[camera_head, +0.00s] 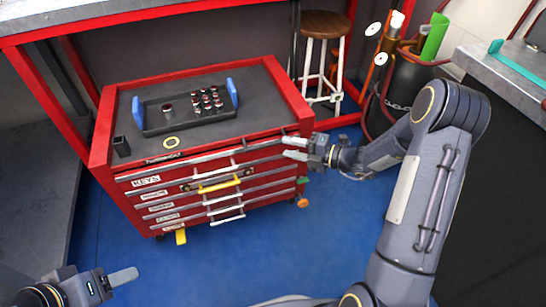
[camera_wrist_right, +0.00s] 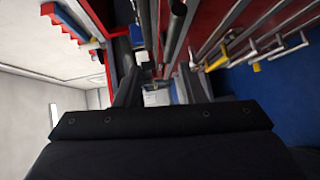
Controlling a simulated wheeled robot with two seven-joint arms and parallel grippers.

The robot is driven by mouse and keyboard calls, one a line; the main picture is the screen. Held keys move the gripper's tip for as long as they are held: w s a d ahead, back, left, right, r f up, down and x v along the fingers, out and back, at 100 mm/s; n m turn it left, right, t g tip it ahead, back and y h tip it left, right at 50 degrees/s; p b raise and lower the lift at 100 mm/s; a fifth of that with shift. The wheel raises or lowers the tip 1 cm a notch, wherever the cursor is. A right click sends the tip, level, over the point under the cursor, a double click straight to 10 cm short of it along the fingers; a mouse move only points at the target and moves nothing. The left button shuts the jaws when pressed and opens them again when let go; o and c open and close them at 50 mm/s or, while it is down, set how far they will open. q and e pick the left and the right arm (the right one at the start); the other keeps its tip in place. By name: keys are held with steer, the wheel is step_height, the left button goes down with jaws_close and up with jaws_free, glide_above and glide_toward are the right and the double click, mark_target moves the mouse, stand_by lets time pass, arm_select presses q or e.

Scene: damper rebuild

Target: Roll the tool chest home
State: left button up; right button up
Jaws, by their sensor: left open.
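The red tool chest (camera_head: 205,175) stands on the blue floor, with several drawers, long metal pulls and a dark top. Its red side and drawer pulls also show in the right wrist view (camera_wrist_right: 222,22). My right gripper (camera_head: 294,147) is at the chest's upper right front corner. Its two fingers are apart, by the right end of the top pull; I cannot see anything clearly gripped between them. My left gripper (camera_head: 120,278) is open at the lower left, in front of the chest and apart from it.
A red-framed bench (camera_head: 100,18) and a stool (camera_head: 325,25) stand behind. A grey-topped counter (camera_head: 510,75) is right. Blue floor in front is clear.

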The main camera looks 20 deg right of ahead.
mark_target(273, 145)
steer(key=shift+m+t, duration=0.3)
steer(key=shift+m, duration=0.4)
steer(key=w+a+f, duration=0.1)
steer(key=w+a+f+b, duration=0.1)
steer(key=w, duration=0.1)
steer(key=w+a+f+b, duration=0.1)
steer(key=w+a, duration=0.1)
steer(key=shift+w+a, duration=0.1)
steer(key=shift+w, duration=0.05)
steer(key=shift+w+a+b, duration=0.35)
steer(key=shift+w+a, duration=0.05)
arm_select(q)
step_height(273, 145, down, 3)
steer(key=shift+f, duration=0.2)
arm_select(e)
jaws_close()
